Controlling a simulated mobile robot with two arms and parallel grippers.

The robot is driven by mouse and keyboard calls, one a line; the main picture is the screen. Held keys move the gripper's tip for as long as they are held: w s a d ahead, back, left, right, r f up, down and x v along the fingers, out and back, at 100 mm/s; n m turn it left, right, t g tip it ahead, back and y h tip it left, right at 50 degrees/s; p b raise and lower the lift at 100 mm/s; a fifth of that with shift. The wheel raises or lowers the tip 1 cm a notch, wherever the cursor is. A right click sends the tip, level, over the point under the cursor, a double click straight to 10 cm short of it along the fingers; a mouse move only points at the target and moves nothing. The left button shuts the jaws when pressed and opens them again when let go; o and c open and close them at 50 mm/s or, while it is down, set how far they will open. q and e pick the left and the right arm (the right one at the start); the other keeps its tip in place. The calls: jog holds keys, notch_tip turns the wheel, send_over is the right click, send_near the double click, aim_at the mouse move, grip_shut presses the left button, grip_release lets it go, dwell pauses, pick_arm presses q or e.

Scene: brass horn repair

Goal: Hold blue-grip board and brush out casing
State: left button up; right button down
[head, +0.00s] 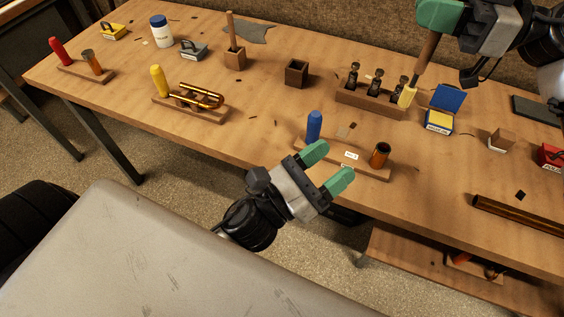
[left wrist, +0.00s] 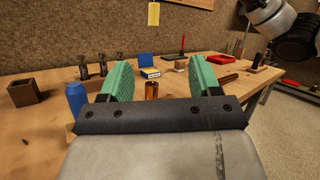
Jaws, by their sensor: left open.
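The blue-grip board (head: 343,163) lies near the table's front edge. Its upright blue grip (head: 314,126) is at its left end, and the copper-coloured casing (head: 380,154) stands at its right end. My left gripper (head: 332,165) is open and empty in front of the board. In the left wrist view, the casing (left wrist: 152,91) shows between its fingers and the blue grip (left wrist: 76,97) is outside them, to the left. My right gripper (head: 437,16) is shut on the brush's wooden handle (head: 426,52). The brush's yellow head (head: 407,95) points down, above the table.
A rack with dark valves (head: 370,99) stands behind the board, with an open blue-and-yellow box (head: 439,122) to its right. A yellow-grip board (head: 190,107) lies to the left. A long brown bar (head: 520,214) lies at front right.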

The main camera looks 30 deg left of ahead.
aim_at(309, 134)
pick_arm(q)
jog(key=w+a+f+n+g+y, duration=0.1)
jog(key=w+a+f+n+y, duration=0.15)
jog(key=a+f+y, duration=0.7)
jog(key=shift+h, duration=0.45)
jog(key=w, duration=0.4)
jog(key=w+d, duration=0.1)
jog(key=w, duration=0.3)
jog(key=w+d, duration=0.1)
jog(key=w, duration=0.3)
jog(key=shift+f, duration=0.2)
jog(key=shift+c, duration=0.4)
